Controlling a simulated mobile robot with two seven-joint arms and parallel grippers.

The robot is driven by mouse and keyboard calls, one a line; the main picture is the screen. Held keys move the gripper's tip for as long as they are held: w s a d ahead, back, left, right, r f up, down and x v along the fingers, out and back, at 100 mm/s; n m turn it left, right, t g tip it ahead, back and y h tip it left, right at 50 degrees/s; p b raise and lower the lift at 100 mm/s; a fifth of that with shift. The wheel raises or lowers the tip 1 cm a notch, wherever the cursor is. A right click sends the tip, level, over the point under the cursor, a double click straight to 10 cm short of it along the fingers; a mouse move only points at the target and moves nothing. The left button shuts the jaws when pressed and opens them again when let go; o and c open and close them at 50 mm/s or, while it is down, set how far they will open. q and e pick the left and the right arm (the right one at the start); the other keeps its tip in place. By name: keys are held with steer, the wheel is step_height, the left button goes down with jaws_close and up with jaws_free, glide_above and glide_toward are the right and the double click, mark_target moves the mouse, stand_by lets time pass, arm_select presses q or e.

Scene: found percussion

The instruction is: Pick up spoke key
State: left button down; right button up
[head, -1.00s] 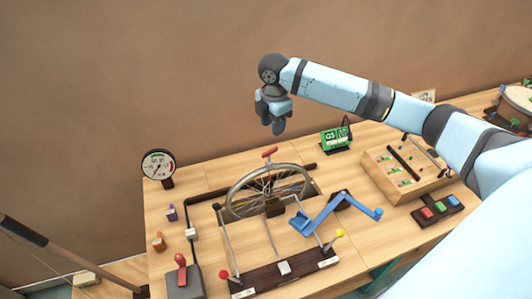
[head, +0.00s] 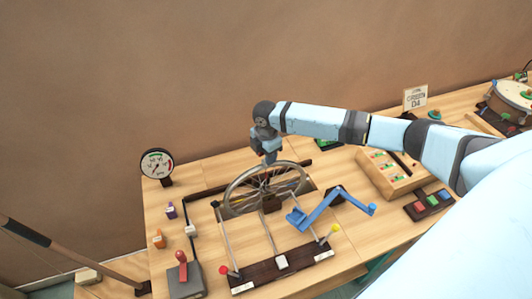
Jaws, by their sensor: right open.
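The spoke key (head: 261,153) has a red cross handle and stands at the top of the spoked wheel (head: 233,191). Only a little of its red shows now, as my right gripper covers most of it. My right gripper (head: 268,157) points down over the wheel's top rim, with its open fingers at the key's handle. Whether the fingers touch the key cannot be made out. My left gripper is not in view.
A blue crank (head: 322,207) and a lever base (head: 275,267) with red and yellow knobs stand in front of the wheel. A round gauge (head: 157,164) is at the back left. A wooden box (head: 385,178) is at the right. The wall is close behind.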

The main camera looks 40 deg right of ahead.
steer(key=shift+c, duration=0.4)
jaws_close()
steer(key=shift+r, duration=0.1)
